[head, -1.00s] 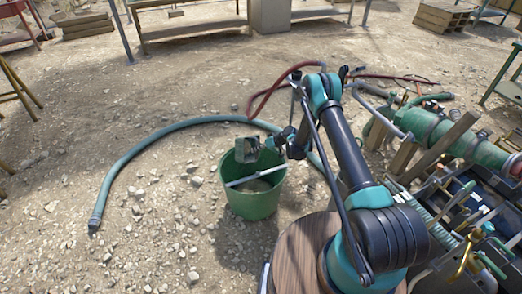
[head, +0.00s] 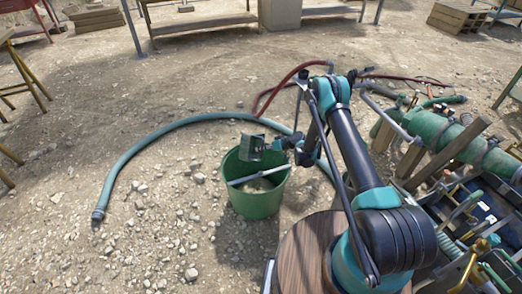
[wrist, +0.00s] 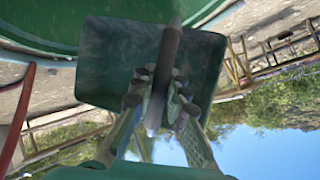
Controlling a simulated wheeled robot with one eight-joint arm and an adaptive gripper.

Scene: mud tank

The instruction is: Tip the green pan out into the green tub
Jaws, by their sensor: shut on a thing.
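The green pan (head: 252,148) is tipped up on edge over the far rim of the green tub (head: 256,203). In the wrist view the pan (wrist: 105,65) is a dark green plate-like shape, with the tub's green wall (wrist: 40,30) behind it. My gripper (wrist: 160,97) is shut on the pan's dark rod-like handle (wrist: 168,50). In the head view my gripper (head: 284,143) is small, just right of the pan. Brownish material (head: 258,186) shows inside the tub. I cannot tell whether anything is left in the pan.
A pale bar (head: 247,178) crosses the tub's mouth. A thick green hose (head: 135,152) curves over the gravel behind and left of the tub. A red hose (head: 280,88) lies behind. Pipes and a green pump-like machine (head: 445,135) crowd the right. Gravel at front left is open.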

